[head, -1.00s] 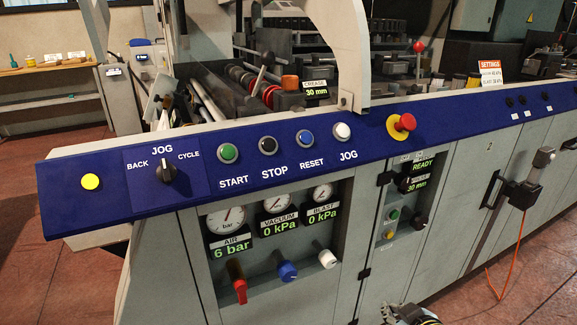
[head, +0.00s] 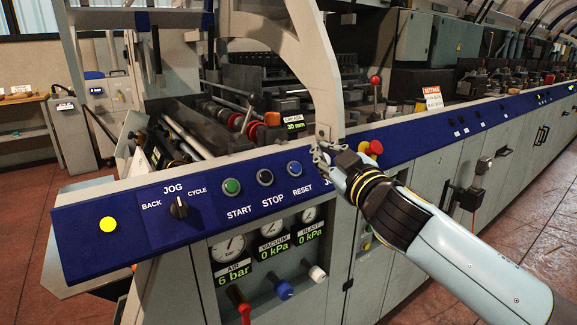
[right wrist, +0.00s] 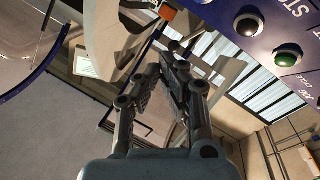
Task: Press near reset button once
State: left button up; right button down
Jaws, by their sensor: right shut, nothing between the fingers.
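The reset button (head: 294,168) is a round blue button on the blue control panel, above the label RESET. It stands to the right of the black STOP button (head: 265,177) and the green START button (head: 232,186). My right gripper (head: 322,153) is shut and empty, a little to the right of the reset button and apart from it. It covers the white JOG button. In the right wrist view the shut fingers (right wrist: 176,62) show in the middle, with the black button (right wrist: 248,25) and the green button (right wrist: 286,57) upper right. My left gripper is not in view.
A red emergency stop knob (head: 375,147) is just behind my right gripper. A pale curved machine frame (head: 325,90) rises above it. A JOG rotary switch (head: 179,207) and a lit yellow lamp (head: 108,224) are at the panel's left. Gauges and valve knobs sit below.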

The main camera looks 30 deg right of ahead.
aim_at(295, 168)
jog(key=shift+w+f+b, duration=0.65)
jog(key=shift+w+f, duration=0.05)
jog(key=shift+w, duration=0.5)
jog(key=shift+w+f+b, duration=0.6)
jog(key=shift+w+f, duration=0.15)
jog(key=shift+w, duration=0.45)
jog(key=shift+w+f+b, duration=0.65)
jog(key=shift+w+f, duration=0.05)
jog(key=shift+w, duration=0.5)
jog(key=shift+w+a+f+b, duration=0.1)
jog(key=shift+w+f+b, duration=0.2)
jog(key=shift+w+b, duration=0.05)
